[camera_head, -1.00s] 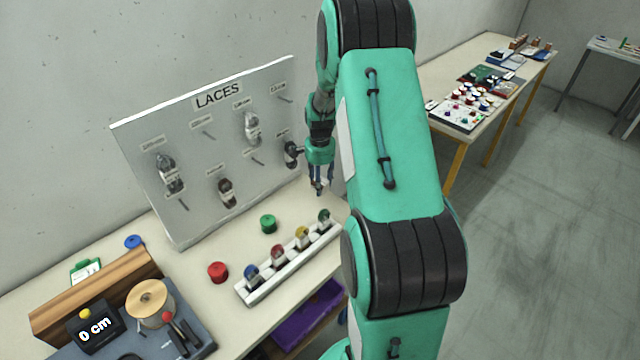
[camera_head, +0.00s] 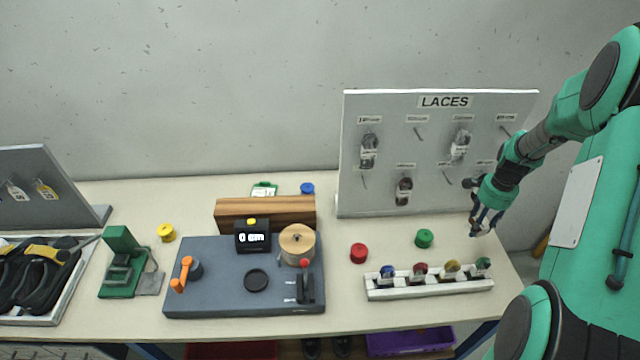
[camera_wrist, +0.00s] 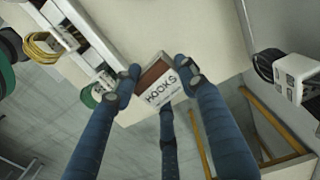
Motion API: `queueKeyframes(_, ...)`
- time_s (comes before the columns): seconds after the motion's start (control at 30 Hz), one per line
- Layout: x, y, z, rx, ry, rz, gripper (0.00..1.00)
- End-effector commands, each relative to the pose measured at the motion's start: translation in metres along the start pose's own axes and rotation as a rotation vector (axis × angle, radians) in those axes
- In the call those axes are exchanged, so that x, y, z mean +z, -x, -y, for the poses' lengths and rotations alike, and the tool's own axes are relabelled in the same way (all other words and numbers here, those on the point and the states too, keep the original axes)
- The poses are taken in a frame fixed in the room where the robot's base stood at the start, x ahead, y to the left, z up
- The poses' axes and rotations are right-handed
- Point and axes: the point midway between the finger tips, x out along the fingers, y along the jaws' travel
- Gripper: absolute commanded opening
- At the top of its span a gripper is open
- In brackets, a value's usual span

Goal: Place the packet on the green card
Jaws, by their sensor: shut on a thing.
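My gripper (camera_head: 478,228) hangs over the right end of the bench, by the lower right corner of the LACES board. In the wrist view its blue fingers (camera_wrist: 157,84) are shut on a small packet (camera_wrist: 160,92), white with a brown part and marked HOOKS. The packet is too small to make out clearly in the head view. A small green card (camera_head: 264,187) with a white face is at the back of the bench, well to the left of my gripper. Its lower part is hidden by the wooden block.
The LACES board (camera_head: 365,200) stands between my gripper and the card. A wooden block (camera_head: 266,212), a grey measuring station (camera_head: 215,290) and a white rack of spools (camera_head: 430,287) occupy the bench. Blue (camera_head: 307,188), red (camera_head: 358,253) and green (camera_head: 424,238) pieces lie loose.

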Motion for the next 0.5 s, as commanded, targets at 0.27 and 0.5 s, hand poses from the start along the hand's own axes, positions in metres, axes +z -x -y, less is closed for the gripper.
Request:
queueKeyframes(0.27, 0.087, 0.025, 0.03, 0.001, 0.105, 0.001, 0.14)
queueKeyframes(0.5, 0.164, 0.043, 0.045, 0.0, 0.194, 0.001, 0.14)
